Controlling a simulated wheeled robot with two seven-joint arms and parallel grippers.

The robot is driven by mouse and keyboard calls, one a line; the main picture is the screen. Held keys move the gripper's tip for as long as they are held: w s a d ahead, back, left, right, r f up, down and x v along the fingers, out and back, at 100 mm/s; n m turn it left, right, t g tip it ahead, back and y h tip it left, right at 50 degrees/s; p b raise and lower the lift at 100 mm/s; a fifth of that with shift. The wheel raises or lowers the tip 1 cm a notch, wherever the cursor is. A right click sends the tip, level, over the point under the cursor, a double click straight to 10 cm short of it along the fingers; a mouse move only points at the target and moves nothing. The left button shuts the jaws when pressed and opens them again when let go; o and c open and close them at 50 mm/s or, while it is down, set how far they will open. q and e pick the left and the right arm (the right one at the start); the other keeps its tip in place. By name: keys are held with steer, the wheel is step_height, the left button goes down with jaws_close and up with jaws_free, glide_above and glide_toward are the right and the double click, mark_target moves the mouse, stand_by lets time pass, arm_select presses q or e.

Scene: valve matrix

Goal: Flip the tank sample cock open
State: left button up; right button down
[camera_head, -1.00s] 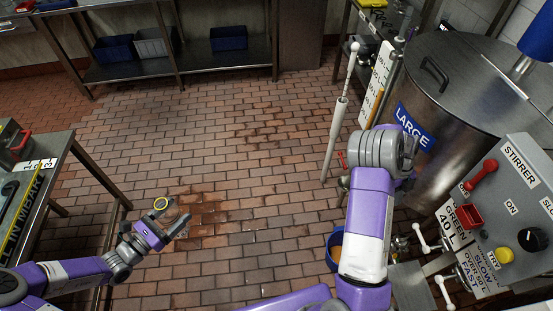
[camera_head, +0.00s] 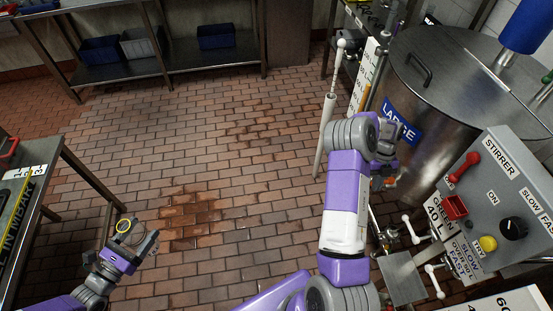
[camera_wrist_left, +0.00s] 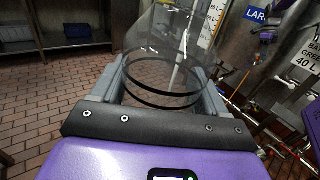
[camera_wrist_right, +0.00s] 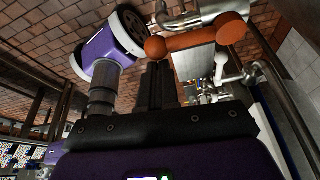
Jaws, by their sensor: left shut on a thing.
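The tank (camera_head: 440,90) is a large steel drum with a blue LARGE label, at the upper right in the head view. My right gripper (camera_head: 384,158) is beside its lower side, partly hidden by my arm. In the right wrist view, an orange-red lever with rounded ends (camera_wrist_right: 195,42), apparently the sample cock handle, lies just beyond the fingertips (camera_wrist_right: 160,72). The dark fingers look close together with nothing seen between them; contact with the lever cannot be told. My left gripper (camera_head: 137,243) is shut on a clear cylindrical vessel (camera_wrist_left: 165,75), low at the left.
A grey stirrer control box (camera_head: 500,190) with a red lever and knobs stands at the right. A white rod (camera_head: 325,130) stands left of the tank. A steel table (camera_head: 45,190) is at the left; the middle floor is clear.

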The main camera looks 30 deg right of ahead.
mark_target(119, 232)
steer(key=shift+w, duration=0.2)
arm_select(q)
steer(key=r+p, duration=0.5)
steer(key=shift+w+a+r+p, duration=0.25)
steer(key=shift+a+r+p, duration=0.05)
steer(key=shift+a+r, duration=0.05)
steer(key=shift+a+r+p, duration=0.1)
steer(key=shift+r+p, duration=0.35)
arm_select(e)
steer(key=v, duration=1)
steer(key=shift+s+d, duration=0.15)
steer(key=shift+s, duration=0.05)
